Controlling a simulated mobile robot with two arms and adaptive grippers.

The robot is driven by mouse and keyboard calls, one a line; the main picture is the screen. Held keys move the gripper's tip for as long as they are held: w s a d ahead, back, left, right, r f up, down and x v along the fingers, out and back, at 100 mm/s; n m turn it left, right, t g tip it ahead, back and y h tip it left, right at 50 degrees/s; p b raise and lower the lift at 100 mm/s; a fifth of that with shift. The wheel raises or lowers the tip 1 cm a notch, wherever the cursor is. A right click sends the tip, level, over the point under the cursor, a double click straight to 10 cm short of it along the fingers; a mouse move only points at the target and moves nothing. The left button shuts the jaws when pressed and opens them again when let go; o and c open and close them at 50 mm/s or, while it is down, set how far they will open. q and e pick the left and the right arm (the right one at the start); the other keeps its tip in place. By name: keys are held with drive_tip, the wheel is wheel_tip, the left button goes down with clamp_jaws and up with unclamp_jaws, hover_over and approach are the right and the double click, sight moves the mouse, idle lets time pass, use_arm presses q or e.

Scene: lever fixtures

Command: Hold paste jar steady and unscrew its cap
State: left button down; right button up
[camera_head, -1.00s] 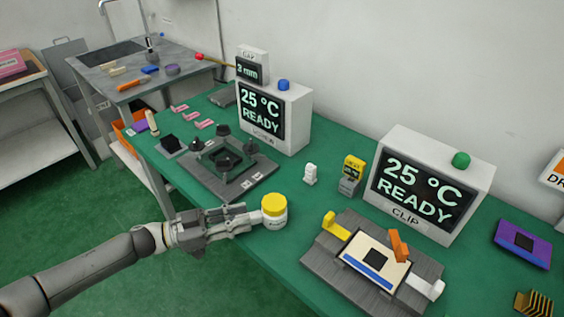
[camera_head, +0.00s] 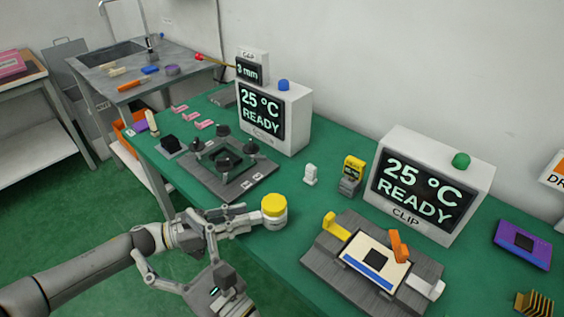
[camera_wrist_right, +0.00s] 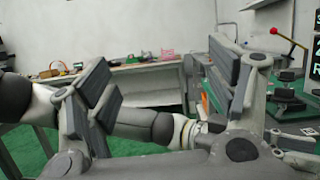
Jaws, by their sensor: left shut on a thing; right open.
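The paste jar (camera_head: 273,218) is white with a yellow cap (camera_head: 274,203). It stands upright on the green table, and the cap is on it. My left gripper (camera_head: 254,217) is shut on the jar's body from the left, below the cap. My right gripper (camera_head: 174,242) is open and empty. It is in front of my left wrist, lower left of the jar and apart from it. In the right wrist view, its spread fingers (camera_wrist_right: 163,95) frame my left arm. The jar does not show in that view.
A grey fixture (camera_head: 225,168) with black knobs stands behind my left gripper. A clip fixture (camera_head: 322,264) with yellow, orange and white levers is right of the jar. Two READY displays (camera_head: 297,115) (camera_head: 433,180) stand behind. A small white piece (camera_head: 311,175) stands beyond the jar.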

drive_tip(key=s+a+r+n+g+y, duration=0.1)
drive_tip(key=s+r+n+g+y, duration=0.3)
drive_tip(key=r+n, duration=0.6)
drive_tip(key=a+r+n+g+y, duration=0.1)
drive_tip(key=a+r+n+y, duration=0.1)
drive_tip(key=r+n+y, duration=0.7)
drive_tip(key=w+a+f+n+g+h, duration=0.4)
drive_tip(key=a+f+n+g+h, duration=0.35)
drive_tip(key=n+h, duration=0.2)
drive_tip(key=n+g+h, duration=0.1)
drive_tip(key=n+h, duration=0.9)
drive_tip(key=h, duration=0.8)
approach(275, 202)
drive_tip(key=shift+m, duration=0.25)
drive_tip(key=f, duration=0.5)
drive_tip(key=w+a+f, duration=0.1)
drive_tip(key=f, duration=0.2)
drive_tip(key=shift+a+f, duration=0.1)
drive_tip(key=shift+f, duration=0.25)
